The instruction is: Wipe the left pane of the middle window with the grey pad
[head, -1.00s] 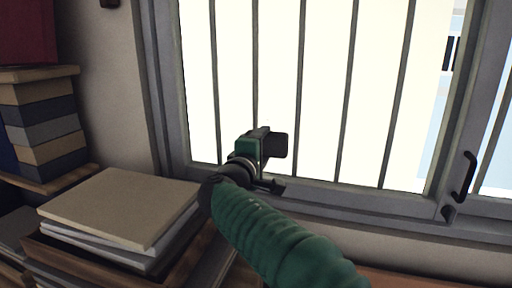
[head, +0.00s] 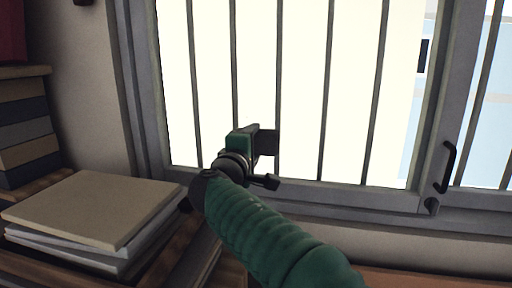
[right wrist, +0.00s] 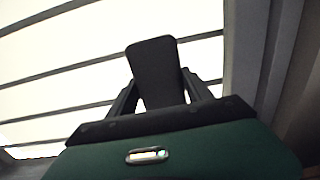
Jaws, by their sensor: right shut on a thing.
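The left pane (head: 304,90) of the window is bright white and crossed by several dark upright bars. My right gripper (head: 254,141) is in front of the pane's lower part, left of its middle. It is shut on a dark grey pad (head: 268,143). In the right wrist view the pad (right wrist: 156,66) stands up between the two fingers, with the bright pane and bars behind it. I cannot tell whether the pad touches the glass. My left gripper is not in view.
A black window handle (head: 446,168) sits on the frame to the right. A stack of flat boards or books (head: 90,208) lies at lower left, with another stack (head: 25,135) behind. The grey sill (head: 350,200) runs below the pane.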

